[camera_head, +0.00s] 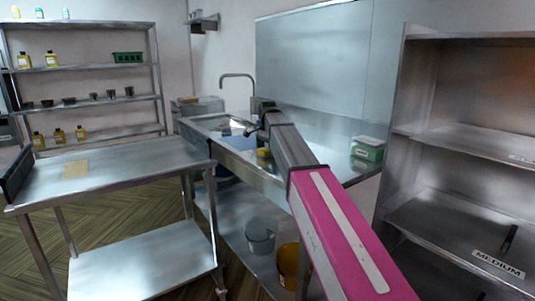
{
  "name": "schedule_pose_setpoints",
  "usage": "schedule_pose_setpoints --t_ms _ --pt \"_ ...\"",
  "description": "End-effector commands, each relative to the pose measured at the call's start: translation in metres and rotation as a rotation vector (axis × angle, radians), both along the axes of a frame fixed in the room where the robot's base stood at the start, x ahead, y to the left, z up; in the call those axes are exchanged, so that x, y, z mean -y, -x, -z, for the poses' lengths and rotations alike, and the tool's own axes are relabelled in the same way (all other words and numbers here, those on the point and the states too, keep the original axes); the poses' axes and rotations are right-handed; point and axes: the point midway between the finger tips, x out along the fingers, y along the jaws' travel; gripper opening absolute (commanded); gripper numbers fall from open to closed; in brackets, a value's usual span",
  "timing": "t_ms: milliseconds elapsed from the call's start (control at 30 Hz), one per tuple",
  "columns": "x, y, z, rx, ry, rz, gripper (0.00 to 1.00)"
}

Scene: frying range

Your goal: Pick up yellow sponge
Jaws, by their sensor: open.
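A small yellow object (263,152), which looks like the yellow sponge, lies on the steel sink counter (240,143) just right of the basin. It is partly hidden by my arm. My arm reaches from the lower right over the counter. My gripper (250,131) appears as a small dark shape at the arm's far end, above and slightly left of the yellow object. It is open and looks apart from the object. The fingertips are too small to make out clearly.
A tall faucet (238,92) stands behind the sink. A green and white box (368,149) sits on the counter at right. A grey bucket (261,235) and a yellow-brown bucket (289,264) stand below. A steel table (110,170) is at left, a shelf unit (465,135) at right.

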Motion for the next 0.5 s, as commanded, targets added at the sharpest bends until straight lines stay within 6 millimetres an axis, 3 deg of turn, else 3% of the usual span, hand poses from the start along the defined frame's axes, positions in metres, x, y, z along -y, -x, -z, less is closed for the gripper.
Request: schedule_pose_setpoints --t_ms 100,133,267,300,500 --pt "0.0 -0.0002 -0.0005 0.0 0.0 0.0 0.92" --pt "-0.0001 -0.0002 -0.0005 0.0 0.0 0.0 0.85" --pt "-0.0001 -0.0002 -0.0006 0.0 0.0 0.0 0.43" --pt "-0.0001 -0.0001 -0.0007 0.0 0.0 0.0 0.39" --pt "-0.0001 -0.0001 -0.0008 0.0 0.0 0.0 0.38"
